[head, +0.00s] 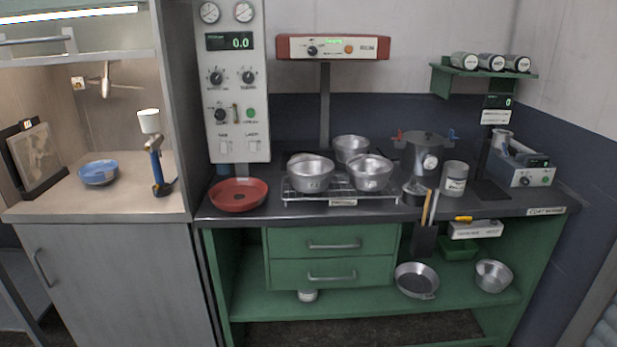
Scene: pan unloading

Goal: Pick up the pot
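Several silver metal pots stand on a wire rack (341,197) on the dark counter. One pot (310,175) is at the front left of the rack and another pot (370,174) is at the front right. A third pot (350,148) stands behind them, and part of one more shows behind the front left pot. A larger lidded metal vessel (421,150) with a round gauge and red and blue side handles stands right of the rack. I cannot tell which of these is the task's pot. Neither of my grippers shows in the head view.
A red dish (238,195) lies left of the rack. A metal can (454,179) and a grey device (521,168) stand to the right. A pan (416,281) and a bowl (493,276) sit on the green lower shelf. A control panel (233,80) hangs above the counter.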

